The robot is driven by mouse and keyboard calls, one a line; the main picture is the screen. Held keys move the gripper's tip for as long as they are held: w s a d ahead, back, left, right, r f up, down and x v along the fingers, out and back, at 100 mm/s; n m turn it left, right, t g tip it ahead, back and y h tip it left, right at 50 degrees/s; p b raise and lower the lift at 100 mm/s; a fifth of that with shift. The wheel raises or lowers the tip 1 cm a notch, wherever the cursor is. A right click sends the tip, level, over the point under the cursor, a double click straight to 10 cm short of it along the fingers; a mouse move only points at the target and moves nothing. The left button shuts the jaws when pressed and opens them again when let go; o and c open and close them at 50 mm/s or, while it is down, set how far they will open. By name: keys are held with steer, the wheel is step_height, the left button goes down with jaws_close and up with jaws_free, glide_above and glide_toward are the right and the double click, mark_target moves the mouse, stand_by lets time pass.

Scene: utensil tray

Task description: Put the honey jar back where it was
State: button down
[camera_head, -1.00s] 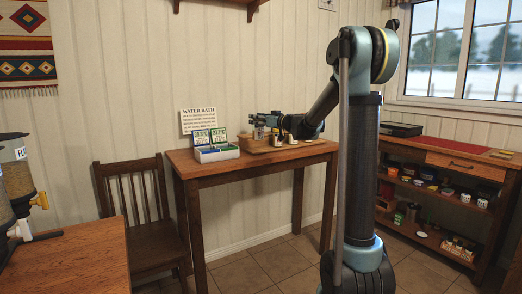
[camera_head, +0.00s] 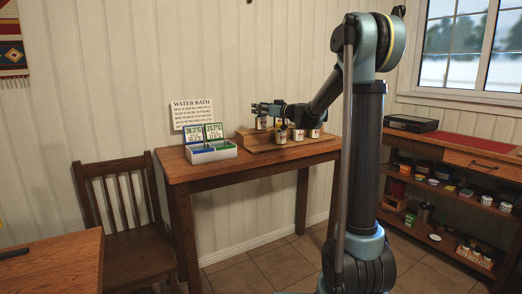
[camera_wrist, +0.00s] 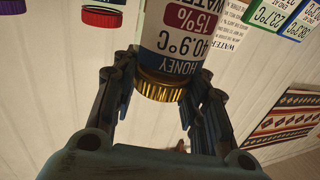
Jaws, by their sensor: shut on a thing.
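My gripper (camera_head: 260,109) reaches left over the wooden utensil tray (camera_head: 258,145) on the table. In the wrist view the gripper (camera_wrist: 165,85) is shut on the honey jar (camera_wrist: 175,35). The jar has a gold lid and a label reading HONEY, 15%, 40.9°C, which appears upside down there. In the head view the jar (camera_head: 261,122) shows below the fingers at the tray's left part; whether it touches the tray is hard to tell. Other small jars (camera_head: 282,136) stand to its right at the tray.
A box with blue and green compartments and raised label cards (camera_head: 210,152) stands on the table, left of the tray. A WATER BATH sign (camera_head: 191,113) is behind it. The wrist view shows a red-lidded jar (camera_wrist: 102,17) and a purple lid. A chair (camera_head: 125,205) stands left.

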mark_target(265, 126)
steer(key=shift+r, duration=0.1)
steer(key=shift+r+m+t+h, duration=0.4)
steer(key=shift+r+m+t, duration=0.05)
steer(key=shift+m+t, duration=0.05)
steer(key=shift+f, duration=4.9)
steer(key=shift+f, duration=0.1)
steer(key=c, duration=1)
jaws_free()
steer(key=shift+o, duration=0.2)
steer(key=shift+s+d, duration=0.1)
